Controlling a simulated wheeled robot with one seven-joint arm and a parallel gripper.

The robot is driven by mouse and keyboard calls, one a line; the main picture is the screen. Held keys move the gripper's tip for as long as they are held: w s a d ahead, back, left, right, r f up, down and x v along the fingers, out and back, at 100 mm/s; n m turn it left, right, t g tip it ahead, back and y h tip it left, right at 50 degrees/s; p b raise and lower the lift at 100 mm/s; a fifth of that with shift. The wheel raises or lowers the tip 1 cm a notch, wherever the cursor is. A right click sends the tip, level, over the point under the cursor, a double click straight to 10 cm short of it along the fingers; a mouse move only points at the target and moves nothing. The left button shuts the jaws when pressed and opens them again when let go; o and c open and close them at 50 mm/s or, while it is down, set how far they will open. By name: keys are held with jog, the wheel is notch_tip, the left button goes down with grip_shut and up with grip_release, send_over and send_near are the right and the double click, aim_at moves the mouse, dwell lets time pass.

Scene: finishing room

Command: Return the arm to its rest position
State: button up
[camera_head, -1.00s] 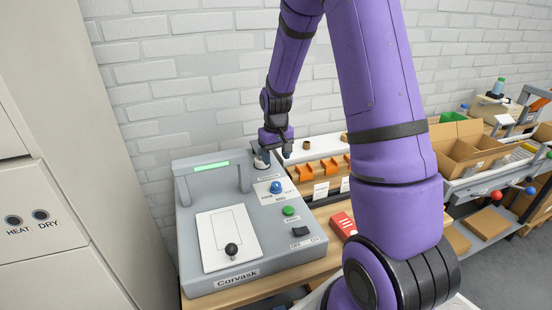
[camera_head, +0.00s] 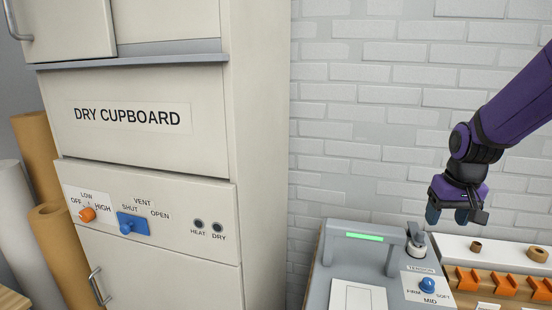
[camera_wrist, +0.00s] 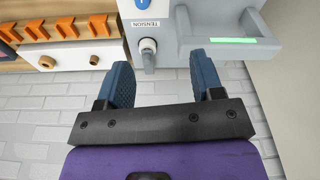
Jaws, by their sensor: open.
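My gripper (camera_head: 447,216) is at the right of the head view, on the end of my purple arm, pointing down above the back of the grey machine (camera_head: 313,290). In the wrist view my gripper (camera_wrist: 163,85) shows two blue fingers spread apart with nothing between them. A small white and dark knob or post on the machine (camera_wrist: 148,46) lies just beyond the gap between the fingers, apart from them. The machine's blue tension knob (camera_head: 427,285) is below the gripper in the head view.
A rack with orange holders (camera_head: 500,282) is right of the machine. A white brick wall is behind.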

jog(key=s+a+r+t, duration=0.1)
jog(key=s+a+r, duration=0.2)
jog(key=s+r, duration=0.3)
jog(key=s+a+r+n+t, duration=0.1)
jog(key=s+a+r, duration=0.3)
jog(key=s, duration=1.1)
notch_tip(320, 180, up, 3)
jog(key=shift+a+f+t, duration=0.1)
jog(key=shift+a+t, duration=0.1)
jog(key=shift+t, duration=0.5)
